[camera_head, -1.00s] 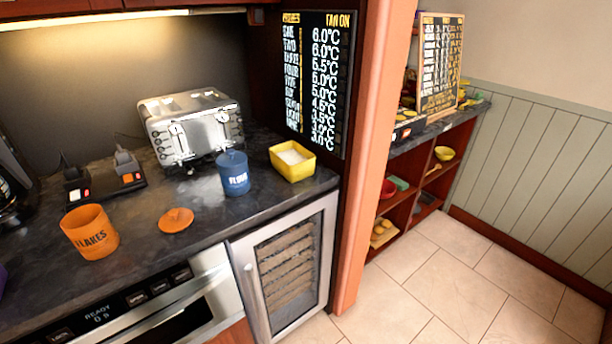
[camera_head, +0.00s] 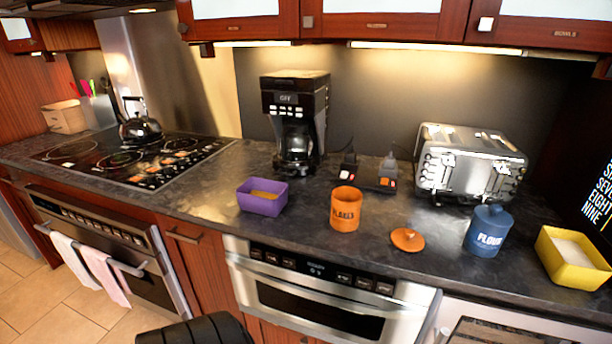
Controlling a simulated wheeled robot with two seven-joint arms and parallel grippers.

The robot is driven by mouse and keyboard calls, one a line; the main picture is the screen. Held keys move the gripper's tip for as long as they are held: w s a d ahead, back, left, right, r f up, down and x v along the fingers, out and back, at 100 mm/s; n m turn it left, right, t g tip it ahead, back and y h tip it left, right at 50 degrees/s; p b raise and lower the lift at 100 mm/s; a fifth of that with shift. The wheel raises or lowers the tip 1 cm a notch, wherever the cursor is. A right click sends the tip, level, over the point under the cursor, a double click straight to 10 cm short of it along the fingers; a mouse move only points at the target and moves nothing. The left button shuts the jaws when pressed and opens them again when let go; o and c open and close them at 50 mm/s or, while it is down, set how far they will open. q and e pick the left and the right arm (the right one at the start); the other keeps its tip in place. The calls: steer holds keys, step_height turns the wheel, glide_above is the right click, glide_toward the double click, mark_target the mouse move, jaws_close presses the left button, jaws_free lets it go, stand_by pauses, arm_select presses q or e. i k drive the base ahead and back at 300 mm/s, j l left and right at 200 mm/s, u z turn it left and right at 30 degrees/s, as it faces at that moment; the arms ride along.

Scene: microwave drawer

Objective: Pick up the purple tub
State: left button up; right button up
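The purple tub (camera_head: 262,204) is a small open rectangular container with something tan inside. It stands upright on the dark stone counter (camera_head: 215,212), near the front edge, left of the orange canister and in front of the coffee maker. Neither of my grippers shows in the head view. A black ribbed shape, which may be part of my arm, shows at the bottom edge.
An orange FLAKES canister (camera_head: 345,210) stands open right of the tub, with an orange lid (camera_head: 407,240) beside it. The coffee maker (camera_head: 296,120) stands behind. A blue FLOUR canister (camera_head: 487,231), yellow tub (camera_head: 572,258) and toaster (camera_head: 468,163) are at right. The stove (camera_head: 130,158) is at left.

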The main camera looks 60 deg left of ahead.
mark_target(258, 195)
steer(key=u, duration=2.15)
